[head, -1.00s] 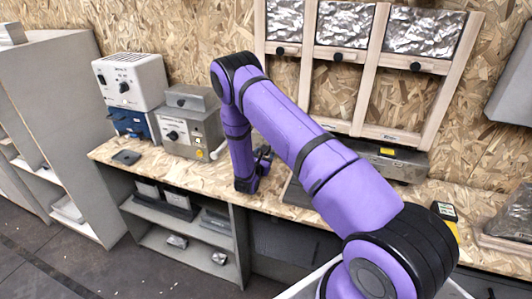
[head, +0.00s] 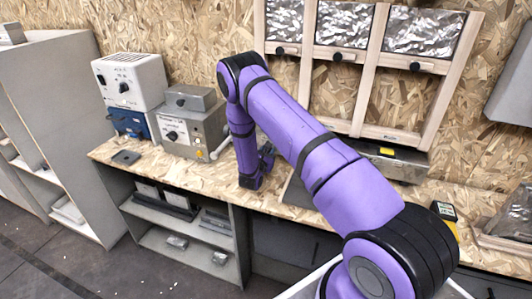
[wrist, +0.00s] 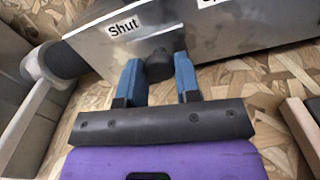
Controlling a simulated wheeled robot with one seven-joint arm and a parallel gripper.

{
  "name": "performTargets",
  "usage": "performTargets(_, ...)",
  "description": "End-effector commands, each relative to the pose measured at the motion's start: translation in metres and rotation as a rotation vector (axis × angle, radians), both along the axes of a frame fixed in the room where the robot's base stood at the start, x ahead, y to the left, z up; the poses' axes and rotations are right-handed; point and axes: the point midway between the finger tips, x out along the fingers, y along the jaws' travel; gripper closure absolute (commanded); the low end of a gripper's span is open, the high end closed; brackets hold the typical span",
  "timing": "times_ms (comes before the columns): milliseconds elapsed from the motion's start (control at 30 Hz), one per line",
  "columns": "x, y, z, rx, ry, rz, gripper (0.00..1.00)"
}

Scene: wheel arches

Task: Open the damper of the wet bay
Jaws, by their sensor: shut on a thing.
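In the wrist view, my gripper (wrist: 160,82) has its two blue fingers on either side of a dark round knob (wrist: 159,65) and is shut on it. The knob stands out from a bare metal panel (wrist: 215,42). A white label reading "Shut" (wrist: 123,27) is left of the knob, and a second label (wrist: 212,2), cut off by the top edge, is to its right. In the head view, my gripper (head: 267,157) is low over the bench, partly hidden by my arm. The knob cannot be made out there.
The wooden bench (head: 205,182) carries a grey metal box (head: 196,130) and a white instrument (head: 127,80) at left. A long low metal housing (head: 405,166) lies behind my arm, below a wooden frame (head: 434,112). A yellow device (head: 445,212) is at right.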

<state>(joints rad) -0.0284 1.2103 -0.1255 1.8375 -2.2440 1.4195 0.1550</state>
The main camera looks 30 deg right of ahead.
Motion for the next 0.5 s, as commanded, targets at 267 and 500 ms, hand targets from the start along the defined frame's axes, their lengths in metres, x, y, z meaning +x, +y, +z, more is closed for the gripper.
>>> performTargets(267,-0.036,-0.027,-0.001,-0.002,0.004,0.0,1.0)
performTargets(500,-0.04,-0.03,-0.001,0.0,0.002,-0.003,1.0)
